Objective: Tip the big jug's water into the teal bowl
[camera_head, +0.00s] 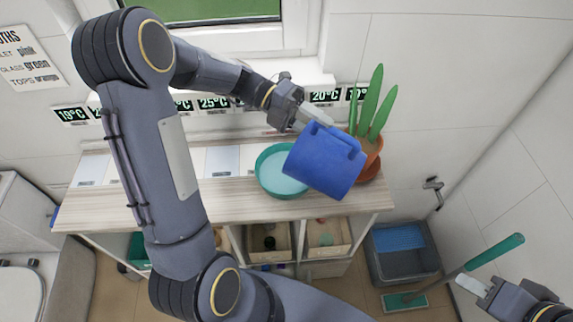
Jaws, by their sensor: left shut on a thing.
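The big blue jug (324,166) is held above the cart top at its right part, tilted, and overlaps the right rim of the teal bowl in the picture. My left gripper (316,119) is shut on the jug near its handle at the upper edge. The teal bowl (263,178) stands upright on the cart top, just left of the jug. Its inside shows a pale blue surface. The jug's mouth and any stream of water are not visible. My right gripper (472,285) is low at the right edge, away from the cart; its jaw gap is unclear.
A plant in an orange pot (370,160) stands right behind the jug. The wooden cart top (225,200) has pale panels left of the bowl. Open bins (268,243) sit below. A grey bucket (402,255) and a teal-handled mop (405,301) are at the right.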

